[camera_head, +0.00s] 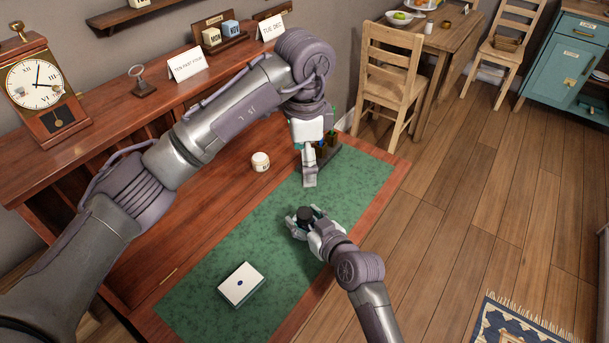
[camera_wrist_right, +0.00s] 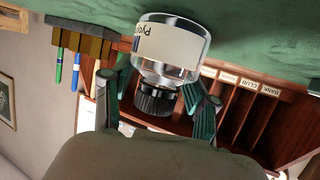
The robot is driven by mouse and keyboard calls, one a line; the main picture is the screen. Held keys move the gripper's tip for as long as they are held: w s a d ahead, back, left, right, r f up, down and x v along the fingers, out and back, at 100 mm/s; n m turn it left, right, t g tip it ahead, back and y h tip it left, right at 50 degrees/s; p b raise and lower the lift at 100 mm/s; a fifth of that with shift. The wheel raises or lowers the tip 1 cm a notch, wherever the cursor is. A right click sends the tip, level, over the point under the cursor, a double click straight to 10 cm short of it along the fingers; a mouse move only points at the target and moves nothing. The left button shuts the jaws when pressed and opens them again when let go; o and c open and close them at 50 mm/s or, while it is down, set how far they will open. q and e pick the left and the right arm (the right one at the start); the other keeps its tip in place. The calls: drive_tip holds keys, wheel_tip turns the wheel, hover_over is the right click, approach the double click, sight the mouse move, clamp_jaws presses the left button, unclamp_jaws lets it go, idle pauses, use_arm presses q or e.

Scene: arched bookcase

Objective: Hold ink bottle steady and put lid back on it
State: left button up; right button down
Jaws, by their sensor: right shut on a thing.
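The ink bottle (camera_wrist_right: 180,48) is clear glass with a pale label and a black ribbed lid (camera_wrist_right: 157,100). The right wrist view is upside down; the lid sits at the bottle's neck, and I cannot tell whether it is screwed tight. In the head view the dark lid (camera_head: 306,214) shows between the fingers of my right gripper (camera_head: 303,222), low over the green mat. My right gripper (camera_wrist_right: 157,85) is shut on the bottle, a finger at each side. My left gripper (camera_head: 309,180) points down beyond the bottle, apart from it; its finger opening is not clear.
The green mat (camera_head: 225,245) covers part of the wooden desk. A white card box (camera_head: 241,285) lies on it. A small white jar (camera_head: 260,162) stands near the left arm. A pen holder (camera_head: 328,152) is behind the left gripper. A clock (camera_head: 40,88) stands on the shelf.

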idle(0.3)
drive_tip(key=shift+c, duration=1.2)
unclamp_jaws()
drive_tip(key=v, duration=1.2)
